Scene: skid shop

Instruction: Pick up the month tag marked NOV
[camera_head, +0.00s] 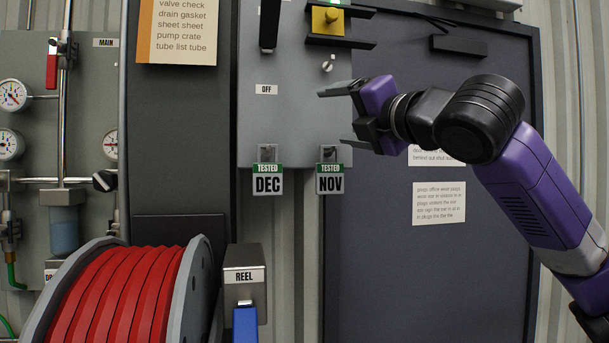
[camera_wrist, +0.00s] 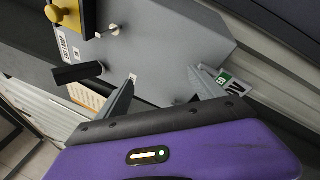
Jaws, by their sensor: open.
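The NOV tag (camera_head: 330,182) is a small white plate with a green TESTED band.
A yellow knob (camera_head: 326,20) between black guards and a small silver key switch (camera_head: 328,63) are above my gripper. A dark cabinet door (camera_head: 390,270) with paper notes is at right. A red hose reel (camera_head: 125,295) and a REEL box (camera_head: 245,262) stand lower left.

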